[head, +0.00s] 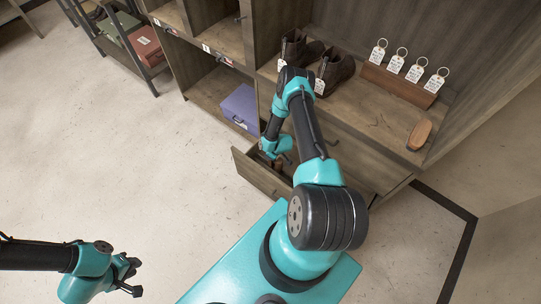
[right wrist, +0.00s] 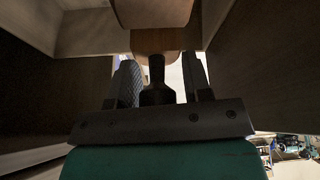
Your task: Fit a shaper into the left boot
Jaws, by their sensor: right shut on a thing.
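Two dark brown boots stand on the cabinet shelf in the head view, one at the left (head: 296,48) and one at the right (head: 337,70). Each has a white tag beside it; I cannot read which is the left boot. My right gripper reaches down into an open drawer (head: 262,176), its fingertips mostly hidden in the head view. In the right wrist view, my right gripper (right wrist: 160,85) is shut on the dark stem of a wooden shaper (right wrist: 155,40). My left gripper (head: 132,277) is open and empty over the floor at lower left.
Drawer walls stand close on both sides of the right gripper. A wooden rack with several tagged key rings (head: 400,84) and a brush (head: 419,135) are on the shelf. A purple box (head: 240,109) sits in a lower compartment.

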